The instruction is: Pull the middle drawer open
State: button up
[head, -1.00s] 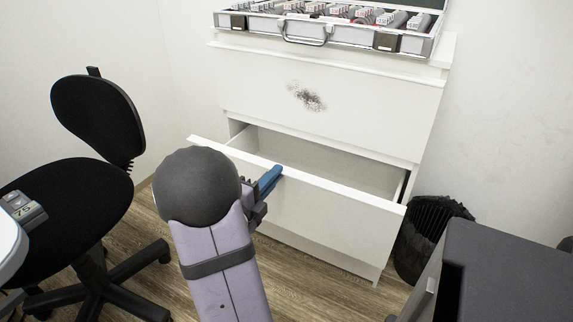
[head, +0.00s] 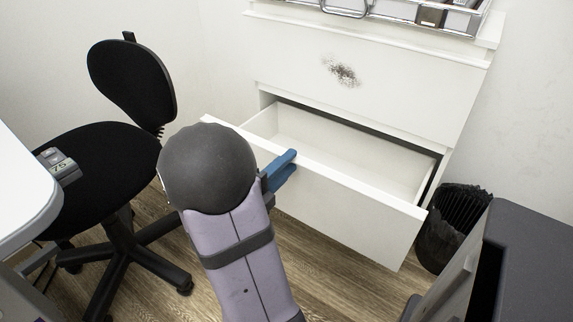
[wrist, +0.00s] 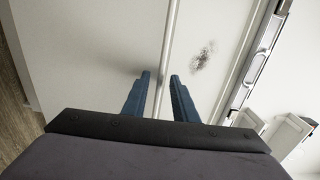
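The white chest of drawers has a scuffed upper drawer front (head: 341,70). The drawer below it (head: 345,205) is pulled well out, and its empty white inside shows. My gripper (head: 291,163) is at the top edge of that drawer's front, left of its middle. In the wrist view, the two blue fingers of my gripper (wrist: 160,76) stand apart, one on each side of the drawer's narrow top edge (wrist: 169,50). A gap shows on both sides of the edge. Whether another drawer lies below is hidden.
A black office chair (head: 130,85) and a pale table edge (head: 35,215) are on the left. A black bin (head: 450,225) and a dark grey cabinet (head: 540,245) stand on the right. Wooden floor shows in front.

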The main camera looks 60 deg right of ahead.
dwell(0.3)
jog(key=a+p, duration=0.7)
jog(key=shift+a, duration=0.15)
dwell(0.4)
dwell(0.5)
